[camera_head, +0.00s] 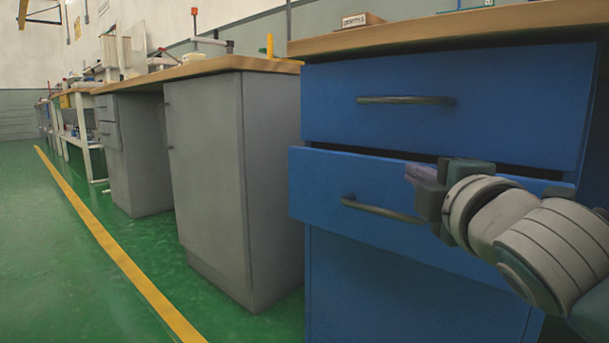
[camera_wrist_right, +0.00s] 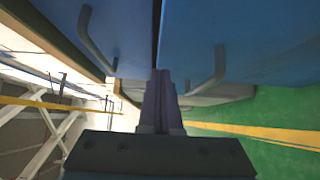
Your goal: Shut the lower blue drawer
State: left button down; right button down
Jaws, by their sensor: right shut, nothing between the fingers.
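The lower blue drawer (camera_head: 318,188) stands a little out from the cabinet, its front forward of the upper one. It has a dark bar handle (camera_head: 380,210). It also shows on the right side of the right wrist view (camera_wrist_right: 265,45), with its handle (camera_wrist_right: 212,72). My right gripper (camera_head: 412,171) is shut and empty in front of the lower drawer, above and right of its handle. In the wrist view its closed fingers (camera_wrist_right: 160,85) point toward the gap between the drawers. I cannot tell whether they touch the front. My left gripper is out of view.
The upper blue drawer (camera_head: 430,70) sits under a wooden worktop (camera_head: 450,27) bearing a small labelled box (camera_head: 361,20). A grey cabinet (camera_head: 215,150) stands to the left. Green floor (camera_head: 60,260) with a yellow line (camera_head: 120,255) is free at the left.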

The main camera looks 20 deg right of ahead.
jog(key=shift+w+d, duration=0.15)
jog(key=shift+d, duration=0.4)
jog(key=shift+w+d, duration=0.15)
jog(key=shift+d, duration=0.35)
jog(key=d, duration=0.1)
jog(key=w+d, duration=0.1)
jog(key=d, duration=0.2)
jog(key=shift+w+p, duration=0.35)
jog(key=shift+p, duration=0.05)
jog(key=shift+f, duration=0.1)
